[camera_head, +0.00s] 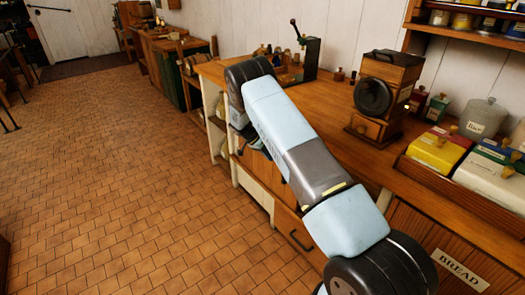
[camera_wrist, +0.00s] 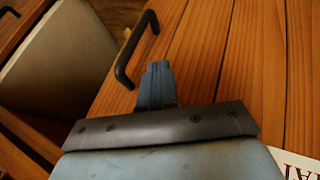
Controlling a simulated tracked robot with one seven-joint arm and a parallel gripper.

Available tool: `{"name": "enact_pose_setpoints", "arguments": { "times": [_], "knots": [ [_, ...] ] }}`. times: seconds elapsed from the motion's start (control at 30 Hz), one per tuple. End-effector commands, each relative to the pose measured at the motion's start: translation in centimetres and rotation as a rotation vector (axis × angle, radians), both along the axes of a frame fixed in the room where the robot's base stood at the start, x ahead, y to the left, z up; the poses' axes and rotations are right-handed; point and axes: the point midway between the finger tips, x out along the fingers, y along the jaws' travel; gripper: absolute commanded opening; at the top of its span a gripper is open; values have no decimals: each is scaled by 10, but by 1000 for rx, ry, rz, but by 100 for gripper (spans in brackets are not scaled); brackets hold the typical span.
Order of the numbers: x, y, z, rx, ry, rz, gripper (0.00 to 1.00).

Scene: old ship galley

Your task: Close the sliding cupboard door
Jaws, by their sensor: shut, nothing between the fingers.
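The plank cupboard door (camera_wrist: 235,65) fills the middle and right of the wrist view. A dark bar handle (camera_wrist: 124,70) is fixed near its left edge. My gripper (camera_wrist: 157,68) is shut and empty, with its fingertips just right of the handle in the picture. I cannot tell whether they touch the handle or the door.
A white label (camera_wrist: 298,165) sits at the wrist view's lower right. The wooden counter (camera_head: 325,110) holds a grinder-like wooden box (camera_head: 385,95) and a tray of tins (camera_head: 440,180). Another dark handle (camera_head: 297,241) and a BREAD label (camera_head: 460,270) show on the front. The tiled floor (camera_head: 110,190) at left is clear.

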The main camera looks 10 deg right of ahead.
Motion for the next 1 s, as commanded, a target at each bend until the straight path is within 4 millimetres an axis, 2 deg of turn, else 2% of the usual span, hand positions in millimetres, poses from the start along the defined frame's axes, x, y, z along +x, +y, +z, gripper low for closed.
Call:
{"name": "enact_pose_setpoints", "arguments": {
  "times": [0.1,0.4,1.0],
  "knots": [
    [-5,-12,-13,1,0,-2,0],
    [-31,-30,-11,0,-1,-1,0],
    [-38,-30,-11,1,-1,5,0]
  ]
}}
